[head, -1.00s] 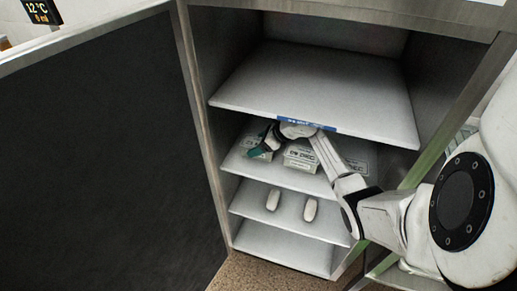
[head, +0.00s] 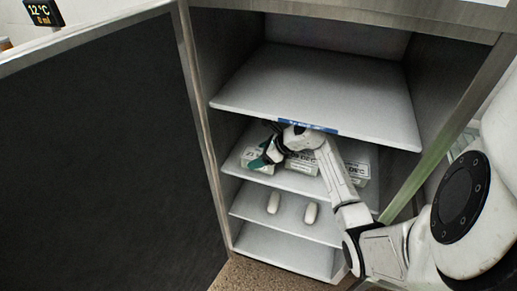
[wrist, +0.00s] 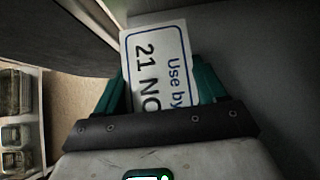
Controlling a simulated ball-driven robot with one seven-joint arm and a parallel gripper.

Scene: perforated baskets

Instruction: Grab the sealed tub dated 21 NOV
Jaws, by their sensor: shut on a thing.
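The tub dated 21 NOV (wrist: 157,66) sits between the teal fingers of my gripper (wrist: 160,88) in the wrist view. Its white label reads "Use by" and "21 NO", with the rest hidden by my gripper. In the head view my gripper (head: 265,152) is at the left end of the shelf below the blue-edged one, shut on the left tub (head: 254,161). I cannot tell whether the tub is clear of the shelf.
Beside it stand a middle tub (head: 301,165) and a right tub (head: 358,171), both with DEC labels. The blue-edged shelf (head: 330,95) lies close above my gripper. The open door (head: 95,160) stands at the left.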

